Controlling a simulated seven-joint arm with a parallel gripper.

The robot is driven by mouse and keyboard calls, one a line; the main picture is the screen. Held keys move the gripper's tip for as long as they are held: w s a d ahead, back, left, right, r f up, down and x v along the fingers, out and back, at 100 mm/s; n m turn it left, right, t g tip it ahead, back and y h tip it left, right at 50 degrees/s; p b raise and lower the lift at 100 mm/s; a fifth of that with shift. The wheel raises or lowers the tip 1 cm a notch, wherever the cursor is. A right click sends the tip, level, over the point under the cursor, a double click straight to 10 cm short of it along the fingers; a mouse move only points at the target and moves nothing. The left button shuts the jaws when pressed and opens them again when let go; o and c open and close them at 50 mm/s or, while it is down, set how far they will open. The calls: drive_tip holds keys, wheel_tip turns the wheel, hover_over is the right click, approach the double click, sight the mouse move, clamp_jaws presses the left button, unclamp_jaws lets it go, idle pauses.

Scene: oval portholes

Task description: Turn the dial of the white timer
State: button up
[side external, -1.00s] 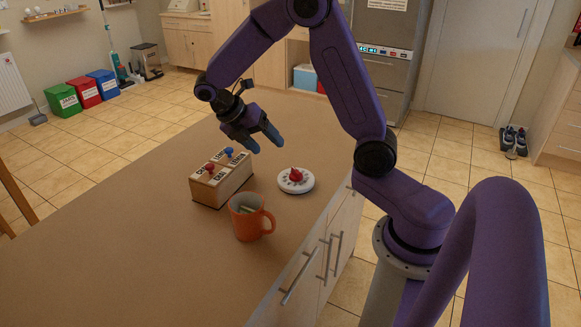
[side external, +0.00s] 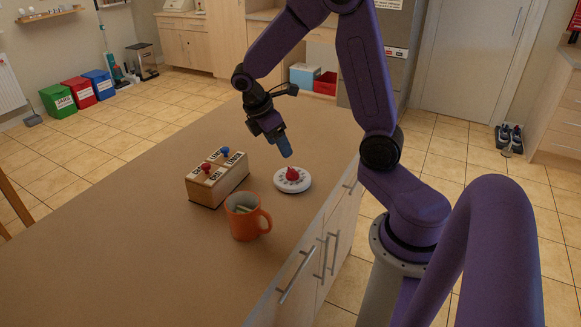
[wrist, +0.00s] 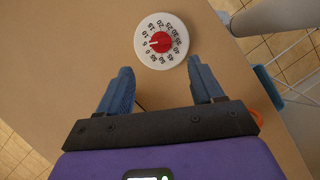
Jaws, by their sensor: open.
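The white timer (side external: 292,180) lies flat on the table, a round disc with a red dial (side external: 292,173) in its middle. In the wrist view the white timer (wrist: 144,51) shows black numbers around the red dial (wrist: 160,42), and a white pointer mark on the dial is directed to the left, near the 5. My gripper (side external: 285,151) is above the table, just over and behind the timer in the side view. In the wrist view my gripper (wrist: 163,82) is open and empty, its two blue fingers apart, with the timer ahead of the gap. Nothing touches the dial.
A wooden box (side external: 217,180) with a red and a blue knob stands left of the timer. An orange mug (side external: 243,218) stands in front of the timer, near the table edge. The table (side external: 120,250) is bare to the left.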

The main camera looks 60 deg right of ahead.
sight(292, 169)
drive_tip(key=x, duration=1)
drive_tip(key=shift+f, duration=0.15)
drive_tip(key=c, duration=1.1)
